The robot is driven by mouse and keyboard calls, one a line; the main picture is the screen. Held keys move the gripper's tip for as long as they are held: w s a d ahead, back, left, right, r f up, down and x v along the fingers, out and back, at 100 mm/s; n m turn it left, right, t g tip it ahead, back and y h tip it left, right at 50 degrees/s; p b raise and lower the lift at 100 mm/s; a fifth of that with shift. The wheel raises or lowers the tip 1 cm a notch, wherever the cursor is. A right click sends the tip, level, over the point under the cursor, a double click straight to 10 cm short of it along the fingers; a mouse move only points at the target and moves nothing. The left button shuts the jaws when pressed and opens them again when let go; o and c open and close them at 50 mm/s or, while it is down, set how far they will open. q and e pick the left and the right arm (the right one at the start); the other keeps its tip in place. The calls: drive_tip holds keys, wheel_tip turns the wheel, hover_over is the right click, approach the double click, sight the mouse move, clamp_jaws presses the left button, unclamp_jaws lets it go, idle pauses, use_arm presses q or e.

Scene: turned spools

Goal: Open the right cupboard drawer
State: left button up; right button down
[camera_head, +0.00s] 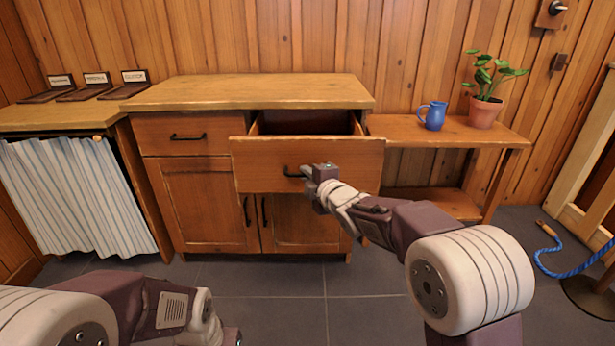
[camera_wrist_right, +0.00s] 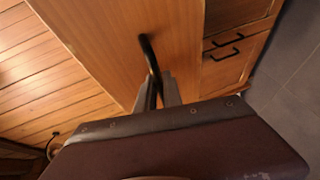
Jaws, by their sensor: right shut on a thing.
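The right cupboard drawer (camera_head: 345,170) is pulled well out of the wooden cupboard (camera_head: 205,205), and its dark inside shows over the front's top edge. The part of the inside that I can see looks empty. My right gripper (camera_head: 308,172) is at the drawer's black bar handle (camera_head: 291,172). In the right wrist view, the fingers (camera_wrist_right: 160,92) are shut on the handle (camera_wrist_right: 148,52). My left arm shows at the bottom left of the head view, but its fingertips are not visible.
The left drawer (camera_head: 165,138) is shut, and so are the cupboard doors (camera_head: 208,200). A low shelf (camera_head: 400,130) on the right bears a blue jug (camera_head: 433,116) and a potted plant (camera_head: 485,110). A curtained counter (camera_head: 75,190) stands left. The grey floor (camera_head: 270,312) in front is clear.

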drive_tip(key=c, duration=1.5)
unclamp_jaws()
drive_tip(key=shift+w, duration=0.1)
drive_tip(key=p+v, duration=0.2)
drive_tip(key=v, duration=0.7)
drive_tip(key=shift+p, duration=0.4)
